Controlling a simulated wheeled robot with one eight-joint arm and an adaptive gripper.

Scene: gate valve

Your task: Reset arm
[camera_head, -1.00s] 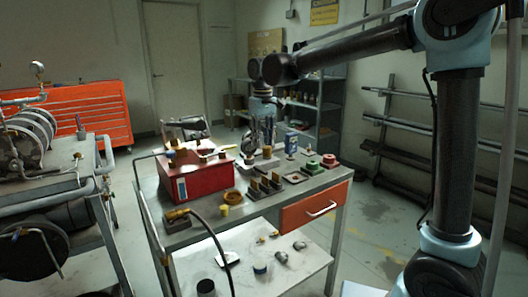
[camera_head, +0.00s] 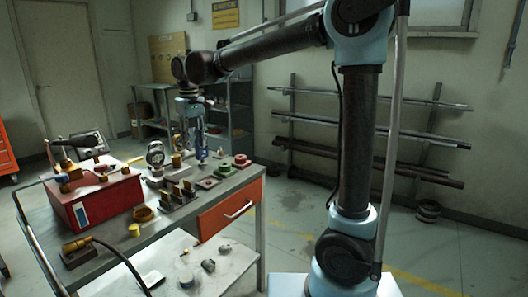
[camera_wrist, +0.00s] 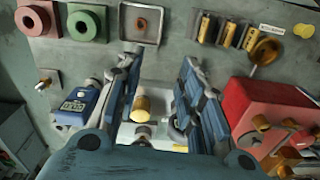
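My arm reaches left across the top of the head view, its elbow bent. My gripper (camera_head: 188,125) points down over the far part of the tool cart (camera_head: 172,222). In the wrist view my gripper (camera_wrist: 158,72) has its two dark blue fingers spread apart. A brass-capped fitting (camera_wrist: 140,108) shows in the gap between them, with no finger seen closing on it. Nothing is visibly held. A blue device with a display (camera_wrist: 78,105) lies left of the fingers, and a red box (camera_wrist: 265,105) lies to their right.
The red box (camera_head: 100,200) and several brass fittings crowd the cart top. Green and red round parts (camera_head: 233,162) sit near its far right corner. A wall rack with pipes (camera_head: 370,140) stands behind my arm. Floor right of the cart is clear.

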